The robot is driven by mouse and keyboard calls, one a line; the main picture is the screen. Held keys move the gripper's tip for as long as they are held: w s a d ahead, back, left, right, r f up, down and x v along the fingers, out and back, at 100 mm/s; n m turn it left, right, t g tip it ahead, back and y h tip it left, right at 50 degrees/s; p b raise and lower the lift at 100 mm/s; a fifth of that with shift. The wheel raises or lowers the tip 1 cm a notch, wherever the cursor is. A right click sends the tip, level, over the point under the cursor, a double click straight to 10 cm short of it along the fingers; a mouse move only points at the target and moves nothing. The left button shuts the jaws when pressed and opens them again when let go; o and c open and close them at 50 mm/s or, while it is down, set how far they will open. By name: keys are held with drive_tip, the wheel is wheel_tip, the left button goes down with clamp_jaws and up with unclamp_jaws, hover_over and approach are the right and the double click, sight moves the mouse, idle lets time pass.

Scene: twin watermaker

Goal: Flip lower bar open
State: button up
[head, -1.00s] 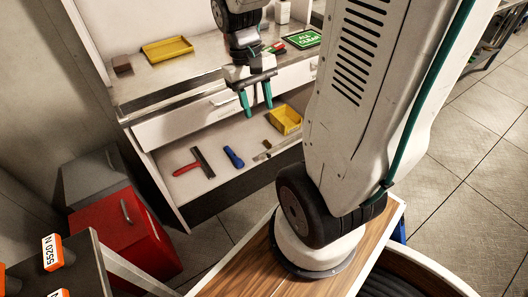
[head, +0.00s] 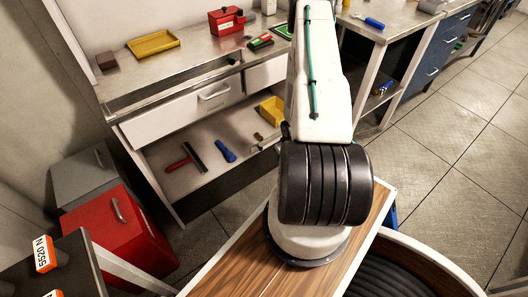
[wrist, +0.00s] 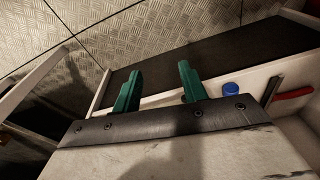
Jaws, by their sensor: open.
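My gripper (wrist: 158,75) shows in the wrist view with two green fingers spread apart and nothing between them. It is near the front of the bench's lower shelf (wrist: 165,98), above a dark front panel (wrist: 230,50). In the head view my arm hides the gripper. I cannot identify the lower bar for certain in either view. The bench (head: 185,75) has a white drawer front (head: 185,113) with a handle, and a lower shelf beneath it.
The shelf holds a red-handled scraper (head: 187,158), a blue tool (head: 225,152) and a yellow bin (head: 271,110). A yellow tray (head: 153,43) and red box (head: 226,20) stand on top. A red cabinet (head: 125,235) stands left. Tiled floor (head: 465,135) at right is clear.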

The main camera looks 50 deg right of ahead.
wheel_tip(320, 180, down, 9)
drive_tip(key=a+t, duration=0.1)
drive_tip(key=t, duration=0.2)
drive_tip(key=n+t+h, duration=0.2)
drive_tip(key=t+h, duration=0.1)
drive_tip(key=t, duration=0.5)
approach(261, 150)
drive_tip(key=x, duration=0.7)
drive_tip(key=shift+w+d+f, duration=0.15)
drive_tip(key=shift+w+d, duration=0.1)
clamp_jaws()
